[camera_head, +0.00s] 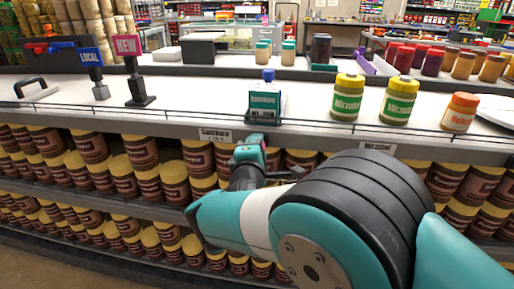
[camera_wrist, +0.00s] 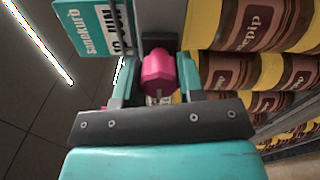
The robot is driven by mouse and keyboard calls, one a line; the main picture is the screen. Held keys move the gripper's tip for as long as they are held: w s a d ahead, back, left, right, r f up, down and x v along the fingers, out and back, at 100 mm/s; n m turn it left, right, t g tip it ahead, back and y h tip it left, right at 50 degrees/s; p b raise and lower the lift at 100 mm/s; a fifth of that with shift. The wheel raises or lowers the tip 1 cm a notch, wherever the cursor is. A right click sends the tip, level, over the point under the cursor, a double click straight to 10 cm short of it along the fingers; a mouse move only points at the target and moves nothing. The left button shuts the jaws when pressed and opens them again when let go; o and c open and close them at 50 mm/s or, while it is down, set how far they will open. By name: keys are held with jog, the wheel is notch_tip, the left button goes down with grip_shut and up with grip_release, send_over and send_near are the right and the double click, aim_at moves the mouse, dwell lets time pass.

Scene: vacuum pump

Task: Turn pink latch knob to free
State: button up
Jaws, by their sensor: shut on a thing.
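The pink latch knob (camera_wrist: 158,74) shows in the wrist view, in front of a grey upright plate. My gripper (camera_wrist: 160,66) has one teal-and-dark finger on each side of the knob and is shut on it. In the head view my gripper (camera_head: 250,152) is at the front of the shelf, just below the counter edge and below a teal bottle (camera_head: 264,103) with a blue cap. I cannot make out the knob in the head view. The bottle's labelled face also shows in the wrist view (camera_wrist: 88,28), at the upper left.
Yellow-lidded brown jars (camera_head: 138,151) fill the shelves below the counter, close around my gripper. A thin wire rail (camera_head: 190,113) runs along the counter edge. Yellow-green jars (camera_head: 347,97) stand to the right on the counter. Sign stands (camera_head: 139,90) are at the left.

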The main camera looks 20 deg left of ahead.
jog(key=shift+f, duration=0.1)
jog(key=o, duration=0.9)
jog(key=b+v, duration=0.2)
jog(key=v, duration=1.5)
jog(key=shift+s, duration=0.25)
